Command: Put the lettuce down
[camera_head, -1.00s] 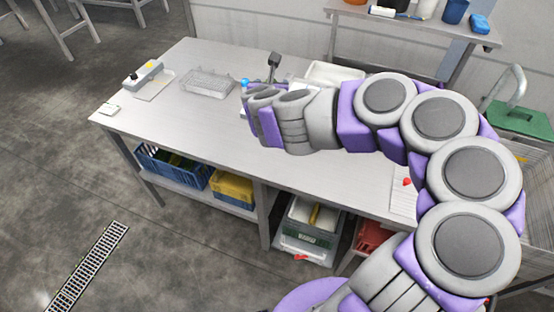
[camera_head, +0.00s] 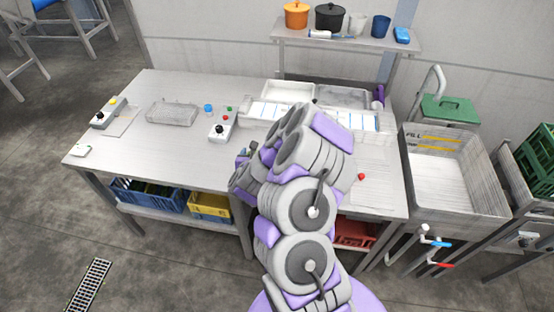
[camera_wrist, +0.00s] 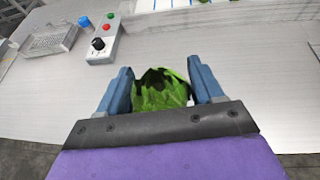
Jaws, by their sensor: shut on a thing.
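The lettuce (camera_wrist: 160,92) is a green leafy head in the wrist view, held between the two blue fingers of my gripper (camera_wrist: 160,88). The fingers press on its left and right sides. Bare metal table top (camera_wrist: 230,85) shows around and beyond it; I cannot tell whether the lettuce touches the table. In the head view my arm hides the lettuce, and only part of my gripper (camera_head: 241,160) shows, above the table's front edge.
A control box (camera_head: 221,129) with a black knob and coloured buttons stands beyond my gripper. A wire basket (camera_head: 172,113) is to its left. White trays (camera_head: 290,92) line the table's back. A deep sink (camera_head: 450,175) is at right.

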